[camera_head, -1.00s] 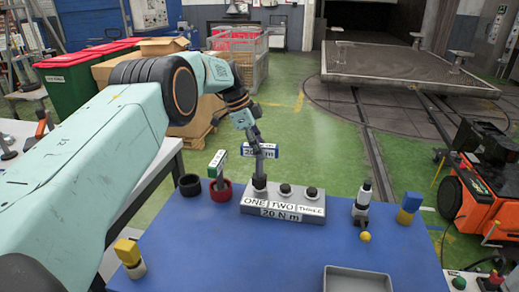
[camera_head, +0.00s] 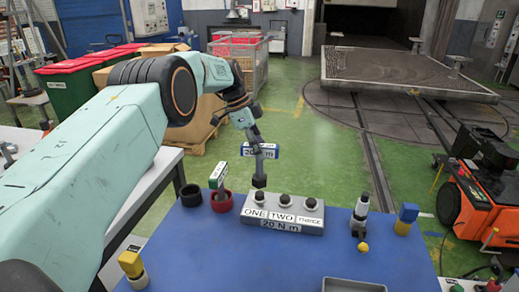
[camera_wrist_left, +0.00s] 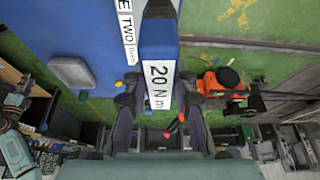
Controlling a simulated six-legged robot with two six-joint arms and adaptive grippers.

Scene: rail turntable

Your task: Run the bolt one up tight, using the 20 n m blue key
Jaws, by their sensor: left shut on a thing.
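The blue key (camera_head: 259,151), marked 20 N m, is upright in my left gripper (camera_head: 257,140), which is shut on it. Its dark socket (camera_head: 259,181) hangs just above bolt one (camera_head: 259,198), with a small gap. Bolt one is leftmost of three dark-headed bolts on the grey block (camera_head: 308,228), labelled ONE, TWO, THREE and 20 N m. In the left wrist view the key's blue head (camera_wrist_left: 158,40) and label fill the middle, between the fingers; its lower end is hidden. My right gripper is not in view.
A green-headed key (camera_head: 218,174) stands in a red cup (camera_head: 221,204), left of the block. A black cup (camera_head: 191,196) is beside it. A white-and-black item (camera_head: 361,210), yellow ball (camera_head: 363,247) and blue-yellow item (camera_head: 406,218) stand right. A grey tray (camera_head: 354,284) is at front.

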